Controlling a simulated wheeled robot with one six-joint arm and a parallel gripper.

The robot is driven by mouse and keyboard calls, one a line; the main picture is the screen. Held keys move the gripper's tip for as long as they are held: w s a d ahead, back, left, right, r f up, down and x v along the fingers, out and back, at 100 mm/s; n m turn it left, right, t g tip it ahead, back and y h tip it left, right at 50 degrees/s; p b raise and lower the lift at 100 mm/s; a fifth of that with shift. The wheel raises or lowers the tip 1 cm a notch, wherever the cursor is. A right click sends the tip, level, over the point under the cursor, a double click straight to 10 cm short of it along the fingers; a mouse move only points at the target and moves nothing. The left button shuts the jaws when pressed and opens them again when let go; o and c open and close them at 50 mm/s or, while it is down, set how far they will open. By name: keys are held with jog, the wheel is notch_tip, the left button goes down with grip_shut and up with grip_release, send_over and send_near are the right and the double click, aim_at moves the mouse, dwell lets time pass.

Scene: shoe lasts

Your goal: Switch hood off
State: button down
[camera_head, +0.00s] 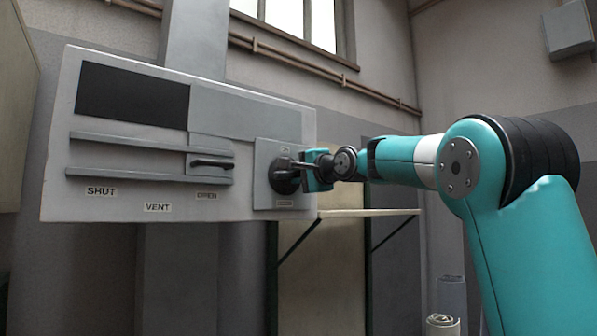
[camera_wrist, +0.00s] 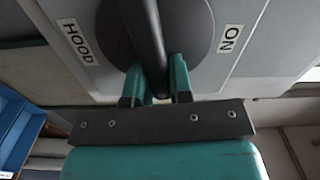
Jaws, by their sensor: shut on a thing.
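The hood switch is a dark round knob (camera_head: 284,176) with a bar handle, on a grey plate (camera_head: 262,190) at the right end of the panel. An ON label (camera_wrist: 229,39) and a HOOD label (camera_wrist: 77,42) flank the knob in the wrist view. In the head view ON is above and HOOD below. My gripper (camera_head: 309,167) reaches the handle from the right. In the wrist view my teal fingers (camera_wrist: 159,80) stand on both sides of the dark handle (camera_wrist: 146,40) and are shut on it. The handle's far end is partly hidden.
Left of the switch is a sliding shutter with a black handle (camera_head: 212,162), above SHUT, VENT and a third label. A shelf (camera_head: 368,213) on brackets is below and right of the panel. A blue object (camera_wrist: 18,130) shows at the wrist view's left.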

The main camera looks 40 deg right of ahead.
jog(key=shift+f+m, duration=0.1)
jog(key=shift+m, duration=0.7)
jog(key=c, duration=1)
grip_release()
jog(key=shift+d+f, duration=0.1)
jog(key=shift+s+d+b, duration=0.15)
jog(key=shift+s+b, duration=1.5)
jog(key=shift+s, duration=2.7)
jog(key=shift+s+d+b, duration=0.1)
jog(key=shift+s+b, duration=1.55)
jog(key=shift+s, duration=2.7)
